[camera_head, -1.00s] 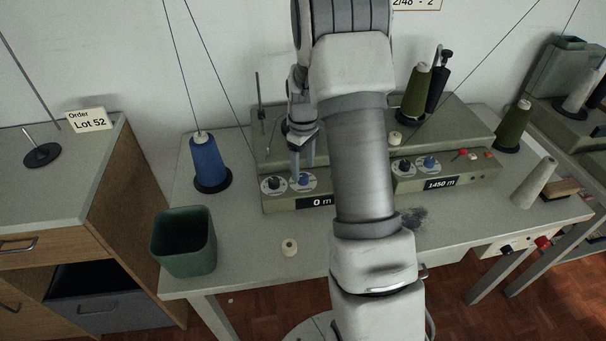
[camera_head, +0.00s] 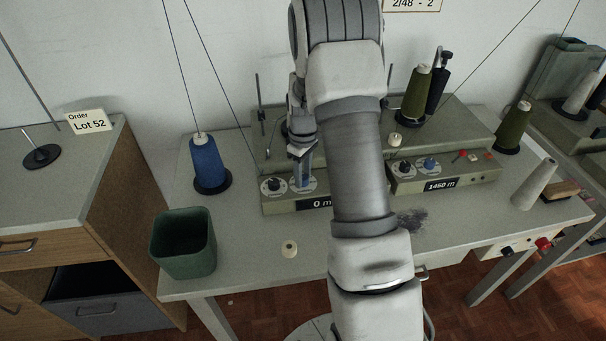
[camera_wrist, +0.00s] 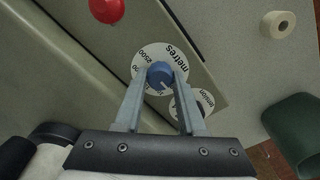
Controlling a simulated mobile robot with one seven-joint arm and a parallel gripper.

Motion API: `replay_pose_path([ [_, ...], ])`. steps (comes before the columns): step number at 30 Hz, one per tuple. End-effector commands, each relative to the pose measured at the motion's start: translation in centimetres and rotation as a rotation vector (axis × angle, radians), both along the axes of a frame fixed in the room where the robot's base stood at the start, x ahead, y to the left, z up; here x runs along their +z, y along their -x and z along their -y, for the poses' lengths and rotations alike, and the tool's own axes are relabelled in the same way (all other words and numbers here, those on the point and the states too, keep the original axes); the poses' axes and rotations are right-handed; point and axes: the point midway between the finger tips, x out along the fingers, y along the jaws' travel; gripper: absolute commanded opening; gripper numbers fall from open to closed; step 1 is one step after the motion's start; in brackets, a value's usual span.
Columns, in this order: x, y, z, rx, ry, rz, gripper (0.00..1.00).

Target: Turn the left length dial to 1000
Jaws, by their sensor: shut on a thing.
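The left length dial is a blue knob (camera_wrist: 160,73) on a white disc marked "metres" (camera_wrist: 151,58), with 2500 readable on its scale. A white pointer line shows on the knob. My gripper (camera_wrist: 161,78) is shut on this knob, one finger on each side. In the head view my gripper (camera_head: 303,178) comes down from above onto the dial at the front of the left unit, and the fingers hide most of the knob. The display below (camera_head: 319,204) reads "0 m", partly covered by my arm.
A black tension dial (camera_head: 273,185) sits close to the left of the blue one. The right unit's display (camera_head: 440,184) reads "1450 m".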

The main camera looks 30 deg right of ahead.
Motion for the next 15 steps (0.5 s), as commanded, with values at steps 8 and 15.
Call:
replay_pose_path([
  [8, 0.03, -0.02, 0.0, -0.015, 0.0, 0.0, 0.0],
  [15, 0.03, -0.03, -0.04, -0.117, 0.001, 0.0, 0.0],
])
